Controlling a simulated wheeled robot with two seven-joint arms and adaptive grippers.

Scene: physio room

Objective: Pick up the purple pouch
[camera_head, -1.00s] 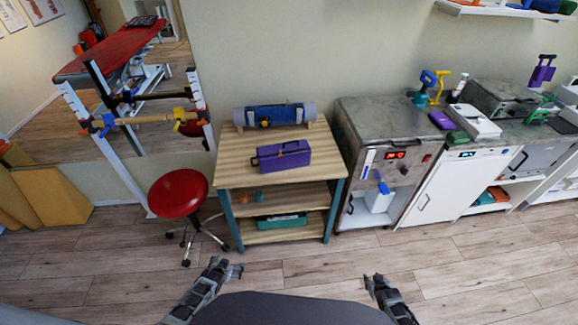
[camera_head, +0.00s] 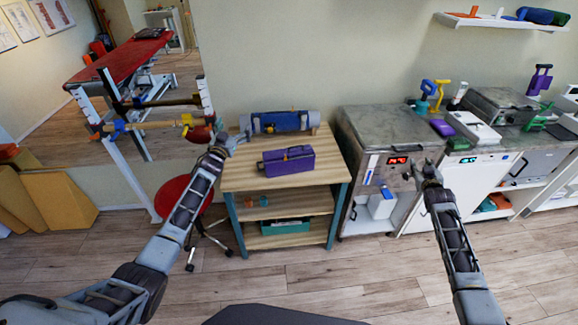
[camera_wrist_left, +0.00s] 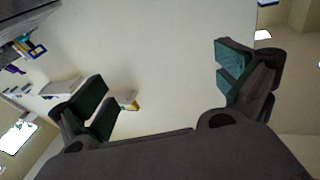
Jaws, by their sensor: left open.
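A purple box-shaped pouch (camera_head: 287,160) with a dark handle at its left end lies on the wooden table (camera_head: 240,178). A second, flatter purple thing (camera_head: 441,128) lies on the metal counter to the right; I cannot tell from its look whether it is also a pouch. My left gripper (camera_head: 230,138) is raised near the table's back left corner, left of the purple box-shaped pouch and apart from it. In the left wrist view its fingers (camera_wrist_left: 165,88) are spread with nothing between them. My right gripper (camera_head: 424,170) is raised in front of the metal cabinet; its jaws are too small to judge.
A blue-grey roll (camera_head: 282,122) lies at the back of the wooden table. A red stool (camera_head: 180,199) stands at its left, partly behind my left arm. A metal cabinet (camera_head: 385,125) stands close on its right. The floor in front is clear.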

